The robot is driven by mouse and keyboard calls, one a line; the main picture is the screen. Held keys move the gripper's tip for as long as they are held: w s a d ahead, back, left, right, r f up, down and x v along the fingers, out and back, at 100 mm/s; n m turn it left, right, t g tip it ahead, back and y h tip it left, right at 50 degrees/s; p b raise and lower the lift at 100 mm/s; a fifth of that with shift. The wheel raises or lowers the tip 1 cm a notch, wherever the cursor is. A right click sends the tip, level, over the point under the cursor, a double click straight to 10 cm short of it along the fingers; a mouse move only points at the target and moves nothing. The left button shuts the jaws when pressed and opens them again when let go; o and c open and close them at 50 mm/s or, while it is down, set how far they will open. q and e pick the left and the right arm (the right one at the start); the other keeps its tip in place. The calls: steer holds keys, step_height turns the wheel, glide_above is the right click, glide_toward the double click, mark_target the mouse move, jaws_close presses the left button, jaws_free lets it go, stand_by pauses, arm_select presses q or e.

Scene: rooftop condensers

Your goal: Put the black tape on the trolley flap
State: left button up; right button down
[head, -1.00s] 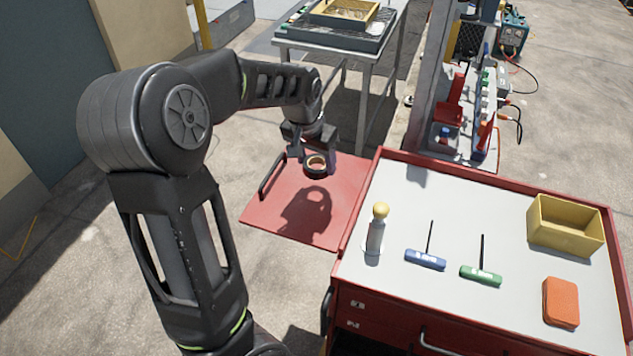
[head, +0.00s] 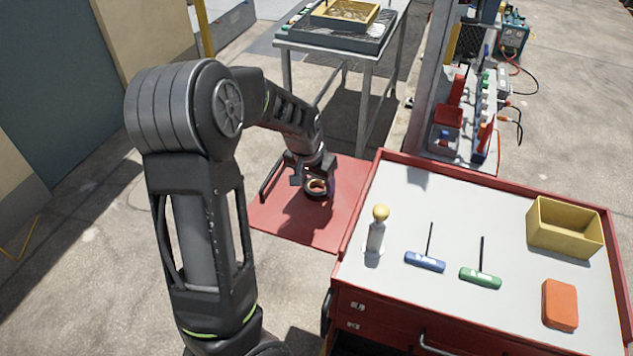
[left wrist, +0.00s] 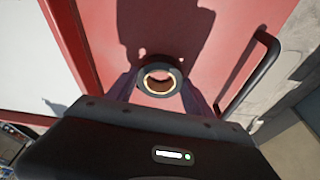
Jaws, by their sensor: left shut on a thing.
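The black tape (head: 316,188) is a dark roll with a tan core. My left gripper (head: 313,184) is shut on it, over the red trolley flap (head: 318,228). In the left wrist view the roll (left wrist: 159,69) sits between the fingertips (left wrist: 160,84), with the red flap (left wrist: 104,22) around and below it. I cannot tell whether the roll touches the flap or hangs just above it. My right gripper is not in view.
The flap joins the left side of the red trolley (head: 480,160). On its top stand a yellow-capped bottle (head: 376,232), blue (head: 425,262) and green (head: 480,278) T-handle tools, an orange block (head: 560,304) and a yellow bin (head: 564,228). A black handle (left wrist: 252,72) edges the flap.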

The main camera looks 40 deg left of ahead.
arm_select(q)
steer(key=shift+f, duration=0.1)
steer(key=o, duration=1.4)
steer(key=shift+c, duration=0.2)
steer(key=b+v, duration=0.1)
steer(key=v, duration=1.1)
